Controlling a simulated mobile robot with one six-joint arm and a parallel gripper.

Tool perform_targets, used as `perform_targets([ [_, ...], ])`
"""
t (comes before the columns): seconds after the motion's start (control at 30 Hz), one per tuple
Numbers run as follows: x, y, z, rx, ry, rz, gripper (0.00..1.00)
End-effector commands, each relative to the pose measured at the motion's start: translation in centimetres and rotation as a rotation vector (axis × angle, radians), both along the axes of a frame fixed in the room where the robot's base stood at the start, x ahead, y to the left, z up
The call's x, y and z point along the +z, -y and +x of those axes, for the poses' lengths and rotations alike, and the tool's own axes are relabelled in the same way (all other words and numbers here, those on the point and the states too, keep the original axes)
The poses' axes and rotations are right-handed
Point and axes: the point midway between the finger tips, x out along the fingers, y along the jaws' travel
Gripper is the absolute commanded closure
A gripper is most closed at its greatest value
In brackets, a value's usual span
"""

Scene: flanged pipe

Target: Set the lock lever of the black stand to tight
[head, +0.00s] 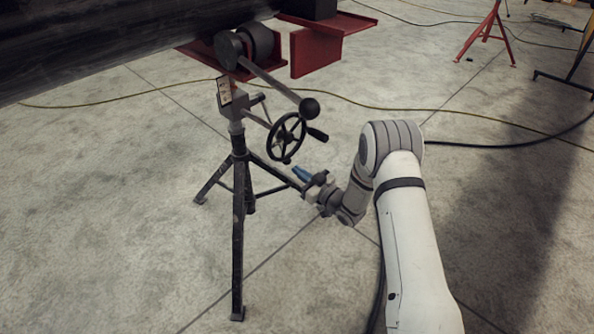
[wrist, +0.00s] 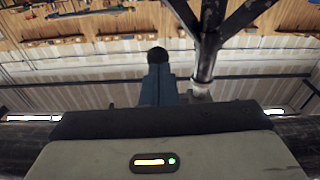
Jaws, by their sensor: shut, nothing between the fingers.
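The black stand (head: 239,220) is a tripod under the dark pipe. A grey lever (head: 275,82) runs from a round hub near its top down to the right and ends in a black ball knob (head: 309,108). A black handwheel (head: 287,137) with a side handle sits below it. My gripper (head: 300,172) is shut and empty, its blue fingers below and right of the handwheel, apart from lever and knob. The wrist view shows the shut fingers (wrist: 158,85) beside a dark stand tube (wrist: 206,55). The dark round shape at their end is unclear.
The dark pipe (head: 90,45) crosses the upper left, with red supports (head: 316,52) beside it. A small pale scale plate (head: 224,92) is on the stand. Cables lie on the concrete floor. A red stand (head: 484,35) is far right.

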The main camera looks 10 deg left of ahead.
Motion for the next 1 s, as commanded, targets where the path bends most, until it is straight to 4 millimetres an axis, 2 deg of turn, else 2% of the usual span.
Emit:
perform_targets([
  [0.03, 0.8, 1.1, -0.5, -0.005, -0.001, 0.001, 1.00],
  [0.07, 0.5, 1.6, -0.8, -0.005, -0.003, 0.002, 1.00],
  [0.1, -0.7, 1.9, -1.0, -0.005, -0.006, 0.001, 1.00],
  [0.3, -4.3, 3.9, -2.3, -0.006, -0.004, 0.002, 1.00],
  [0.53, -7.1, 5.3, -3.2, -0.005, -0.002, 0.003, 1.00],
  [0.7, -7.8, 5.7, -3.5, -0.004, 0.001, 0.003, 1.00],
  [1.0, -7.9, 5.7, -3.6, -0.004, 0.001, 0.003, 1.00],
])
